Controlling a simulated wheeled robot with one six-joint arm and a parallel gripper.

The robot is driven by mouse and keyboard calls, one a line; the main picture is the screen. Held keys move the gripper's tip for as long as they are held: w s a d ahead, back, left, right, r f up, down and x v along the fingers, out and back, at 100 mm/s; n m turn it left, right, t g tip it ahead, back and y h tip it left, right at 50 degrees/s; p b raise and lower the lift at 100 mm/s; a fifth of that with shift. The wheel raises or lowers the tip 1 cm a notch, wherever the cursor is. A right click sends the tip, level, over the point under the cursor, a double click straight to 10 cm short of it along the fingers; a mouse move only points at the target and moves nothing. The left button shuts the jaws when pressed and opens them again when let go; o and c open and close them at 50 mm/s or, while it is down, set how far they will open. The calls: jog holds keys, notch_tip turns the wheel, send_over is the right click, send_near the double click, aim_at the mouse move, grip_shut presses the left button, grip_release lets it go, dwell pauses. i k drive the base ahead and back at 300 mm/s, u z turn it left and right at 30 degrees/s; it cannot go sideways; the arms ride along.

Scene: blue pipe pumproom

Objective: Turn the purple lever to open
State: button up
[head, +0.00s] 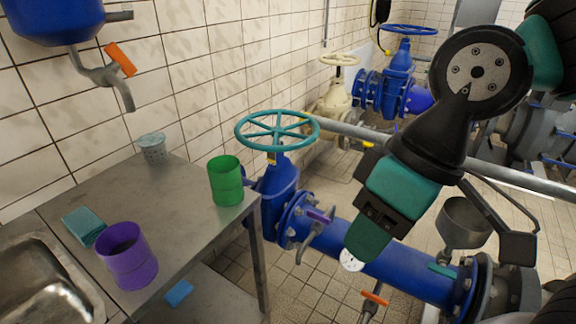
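The purple lever (319,216) is small and sits on a grey tap that hangs at the side of the blue pipe (390,268), just right of the blue valve body. My gripper (352,260) points down and left from the right side of the view. Its tip appears to the right of the purple lever and lower in the picture, with a visible gap between them. The gripper shows from its side, so whether its fingers are apart is unclear. No object shows in it. My gripper and arm hide part of the pipe.
A teal handwheel (277,131) tops the valve. Other levers are orange on the tank tap (120,59), orange below the pipe (375,298) and teal (442,270). A metal table (185,215) at left holds a green cup (226,181) and a purple cup (127,257).

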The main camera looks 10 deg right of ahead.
aim_at(319, 218)
jog(key=k, duration=1.25)
jog(key=u, duration=0.8)
jog(key=i, duration=1.85)
jog(key=z, duration=0.2)
